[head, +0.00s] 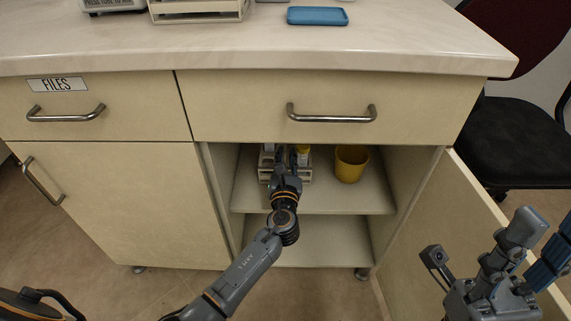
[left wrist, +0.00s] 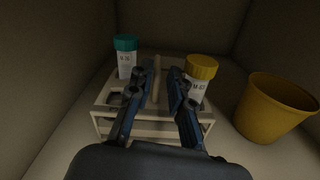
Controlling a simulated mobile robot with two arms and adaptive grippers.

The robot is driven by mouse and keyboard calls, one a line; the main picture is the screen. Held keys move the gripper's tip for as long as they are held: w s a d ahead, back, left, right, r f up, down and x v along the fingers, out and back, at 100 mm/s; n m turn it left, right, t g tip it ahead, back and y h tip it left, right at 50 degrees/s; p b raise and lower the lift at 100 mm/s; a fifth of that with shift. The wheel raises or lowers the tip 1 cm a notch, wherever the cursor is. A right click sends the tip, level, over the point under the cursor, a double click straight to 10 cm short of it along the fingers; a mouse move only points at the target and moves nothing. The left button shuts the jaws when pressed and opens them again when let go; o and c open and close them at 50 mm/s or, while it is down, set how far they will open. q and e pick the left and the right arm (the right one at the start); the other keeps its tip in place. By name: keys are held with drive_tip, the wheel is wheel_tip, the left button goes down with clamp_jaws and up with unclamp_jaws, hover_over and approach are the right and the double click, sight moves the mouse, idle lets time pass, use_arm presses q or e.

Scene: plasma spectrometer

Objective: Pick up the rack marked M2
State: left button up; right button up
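A light-coloured rack (left wrist: 159,129) with a central upright handle (left wrist: 156,77) stands on the upper shelf inside the open cabinet. It holds a teal-capped container (left wrist: 125,58) at left and a yellow-capped container (left wrist: 199,75) at right; no M2 mark is legible on the rack. The rack shows partly behind my left arm in the head view (head: 305,175). My left gripper (left wrist: 163,65) is open, with its fingers on either side of the handle and a gap around it. My right arm (head: 490,288) is at lower right, outside the cabinet; its finger opening is unclear.
A yellow cup (head: 351,163) stands right of the rack. Cabinet walls close in at the sides, and a drawer (head: 325,125) is above. The open door (head: 430,235) stands at right. A blue tray-like item (head: 317,16) lies on the countertop.

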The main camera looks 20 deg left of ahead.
use_arm(q)
drive_tip(key=x, duration=0.1)
drive_tip(key=b+x, duration=0.1)
drive_tip(key=x, duration=0.1)
drive_tip(key=b+x, duration=0.1)
drive_tip(key=shift+w+a+f, duration=0.2)
drive_tip(key=shift+w+f, duration=0.1)
drive_tip(key=shift+f, duration=0.1)
drive_tip(key=shift+w+a+r, duration=0.1)
drive_tip(key=shift+w, duration=0.1)
clamp_jaws()
